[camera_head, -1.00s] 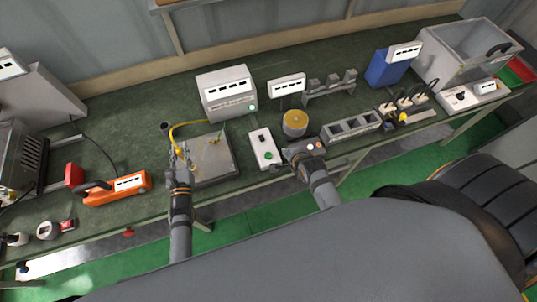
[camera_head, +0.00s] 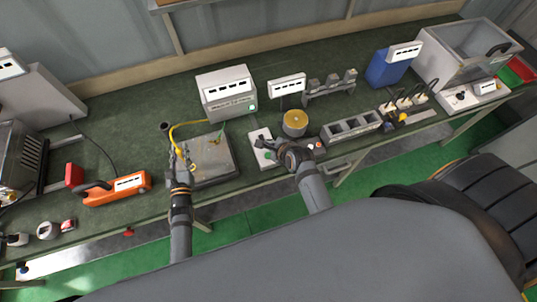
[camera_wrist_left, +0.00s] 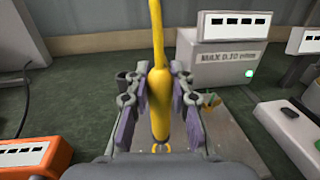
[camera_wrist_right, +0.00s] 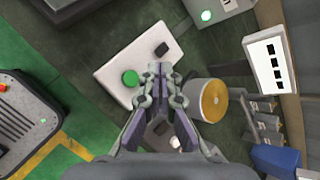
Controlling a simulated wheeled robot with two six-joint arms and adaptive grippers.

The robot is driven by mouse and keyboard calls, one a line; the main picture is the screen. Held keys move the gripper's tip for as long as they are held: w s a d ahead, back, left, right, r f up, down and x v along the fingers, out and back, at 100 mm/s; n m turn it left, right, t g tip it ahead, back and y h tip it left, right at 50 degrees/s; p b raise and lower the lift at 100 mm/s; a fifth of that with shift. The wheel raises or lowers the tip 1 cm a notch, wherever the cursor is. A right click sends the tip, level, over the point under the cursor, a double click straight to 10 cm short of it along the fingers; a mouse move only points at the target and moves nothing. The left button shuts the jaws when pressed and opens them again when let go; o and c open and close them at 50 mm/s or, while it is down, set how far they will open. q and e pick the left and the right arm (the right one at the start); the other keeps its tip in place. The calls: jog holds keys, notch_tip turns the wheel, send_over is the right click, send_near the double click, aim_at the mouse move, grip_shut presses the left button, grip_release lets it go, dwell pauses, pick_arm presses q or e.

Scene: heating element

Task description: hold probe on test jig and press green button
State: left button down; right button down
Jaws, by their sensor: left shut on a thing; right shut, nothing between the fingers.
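My left gripper (camera_head: 178,158) is shut on a yellow probe (camera_wrist_left: 160,90), whose yellow cable runs up toward the grey meter box (camera_head: 228,93). The probe is at the left edge of the flat grey test jig (camera_head: 213,165); whether its tip touches the jig is hidden. The green button (camera_wrist_right: 130,77) sits on a white switch box (camera_wrist_right: 115,62), which also carries a dark square part. My right gripper (camera_wrist_right: 158,72) is shut and empty, with its fingertips over the box close to the green button. Contact with the button cannot be told.
A yellow-topped cylinder (camera_head: 295,120) stands just right of the switch box. A grey compartment tray (camera_head: 352,128) lies farther right. An orange tool (camera_head: 118,188) lies left of the jig. A small sign (camera_head: 287,84) stands behind the cylinder.

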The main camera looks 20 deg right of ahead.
aim_at(269, 152)
pick_arm(q)
jog(key=shift+s+f, duration=0.15)
jog(key=shift+f, duration=0.15)
pick_arm(e)
jog(key=shift+f, duration=3.15)
jog(key=shift+w+f, duration=0.1)
jog(key=shift+f, duration=0.3)
jog(key=shift+f, duration=0.5)
jog(key=shift+r, duration=0.9)
pick_arm(q)
jog(key=shift+r, duration=0.1)
pick_arm(e)
jog(key=shift+r, duration=2.5)
pick_arm(q)
jog(key=shift+r, duration=0.1)
